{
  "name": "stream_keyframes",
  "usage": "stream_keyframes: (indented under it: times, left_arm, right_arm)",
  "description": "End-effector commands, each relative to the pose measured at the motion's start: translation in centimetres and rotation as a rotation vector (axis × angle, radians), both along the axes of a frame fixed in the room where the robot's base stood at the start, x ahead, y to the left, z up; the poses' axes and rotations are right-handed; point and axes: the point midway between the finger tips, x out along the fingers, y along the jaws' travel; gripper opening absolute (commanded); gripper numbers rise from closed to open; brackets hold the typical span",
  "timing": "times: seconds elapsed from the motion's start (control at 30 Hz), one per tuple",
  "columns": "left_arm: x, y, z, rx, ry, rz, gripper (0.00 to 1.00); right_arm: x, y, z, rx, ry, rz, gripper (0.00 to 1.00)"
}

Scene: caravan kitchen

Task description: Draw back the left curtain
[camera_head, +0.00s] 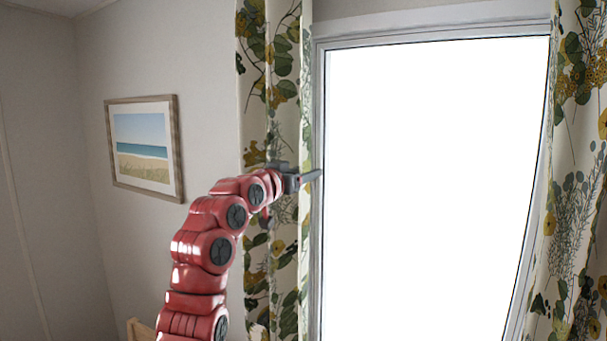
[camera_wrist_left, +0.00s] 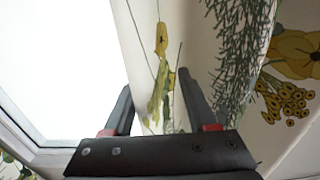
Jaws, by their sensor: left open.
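The left curtain (camera_head: 287,75) hangs at the left side of the window, white with green leaves and yellow flowers. It is bunched into a narrow strip left of the glass. My left gripper (camera_head: 312,177) is in front of the curtain's right edge, at about the window's mid height. In the left wrist view the two fingers of the left gripper (camera_wrist_left: 155,100) are apart, with curtain cloth (camera_wrist_left: 155,40) showing between and beyond them. I cannot tell whether the fingers touch the cloth. My right gripper is in neither view.
The bright window (camera_head: 430,190) is uncovered between the curtains. The right curtain (camera_head: 575,200) hangs at the right edge. A framed beach picture (camera_head: 145,148) is on the wall to the left. A small piece of wooden furniture (camera_head: 140,330) shows at the bottom left.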

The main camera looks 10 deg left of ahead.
Motion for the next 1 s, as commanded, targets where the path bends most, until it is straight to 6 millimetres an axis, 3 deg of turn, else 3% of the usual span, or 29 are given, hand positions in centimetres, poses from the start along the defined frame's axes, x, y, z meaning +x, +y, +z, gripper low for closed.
stream_keyframes:
  times: [0.27, 0.7, 1.0]
  left_arm:
    - [-2.6, 1.0, -0.4, -0.001, -0.005, 0.002, 0.57]
    - [-13.0, 4.5, -0.3, 0.001, -0.004, 0.005, 0.57]
    - [-16.4, 5.3, -0.1, 0.002, -0.002, 0.002, 0.57]
  right_arm:
    - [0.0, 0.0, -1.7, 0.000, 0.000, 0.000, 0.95]
    - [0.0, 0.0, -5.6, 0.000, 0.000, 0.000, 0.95]
    - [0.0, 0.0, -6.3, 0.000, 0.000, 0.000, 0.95]
